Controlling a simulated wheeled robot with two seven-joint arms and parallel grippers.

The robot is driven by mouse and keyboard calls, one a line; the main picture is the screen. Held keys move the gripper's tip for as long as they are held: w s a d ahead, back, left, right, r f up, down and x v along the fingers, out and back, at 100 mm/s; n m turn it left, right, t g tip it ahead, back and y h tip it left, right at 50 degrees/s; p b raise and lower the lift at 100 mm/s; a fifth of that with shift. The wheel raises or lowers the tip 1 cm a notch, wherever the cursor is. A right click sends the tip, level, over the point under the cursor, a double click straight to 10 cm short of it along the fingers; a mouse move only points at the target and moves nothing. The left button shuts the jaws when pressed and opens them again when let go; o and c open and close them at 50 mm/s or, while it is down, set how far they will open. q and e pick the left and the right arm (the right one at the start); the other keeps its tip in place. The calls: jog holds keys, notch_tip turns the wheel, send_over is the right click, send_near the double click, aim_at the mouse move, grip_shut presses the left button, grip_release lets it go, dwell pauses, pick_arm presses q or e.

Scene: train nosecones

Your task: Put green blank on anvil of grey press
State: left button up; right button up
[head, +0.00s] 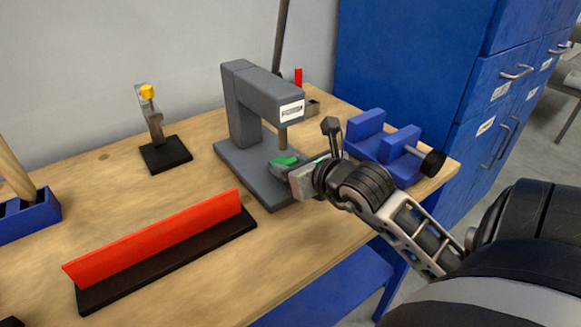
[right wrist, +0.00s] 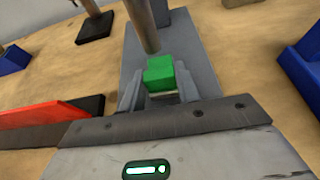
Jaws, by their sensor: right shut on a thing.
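The grey press (head: 244,95) stands on the wooden bench, with its ram (head: 283,138) pointing down over its base. My right gripper (head: 281,163) reaches in from the right between ram and base. It is shut on the green blank (head: 284,160), which also shows between the two fingers in the right wrist view (right wrist: 160,73). The blank is close to the ram's lower end, and in the right wrist view the ram (right wrist: 141,25) stands just beyond it. The anvil is hidden behind the gripper, so I cannot tell whether the blank touches it. My left gripper is not in view.
A blue vise (head: 383,146) stands right of the press, near my right wrist. A red bar on a black base (head: 155,244) lies at the front left. A small stand with a yellow top (head: 163,150) is at the back left. Bare bench lies between them.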

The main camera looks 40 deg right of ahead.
jog(key=shift+f+b, duration=0.25)
jog(key=shift+b, duration=0.05)
jog(key=o, duration=1)
jog(key=shift+r, duration=0.1)
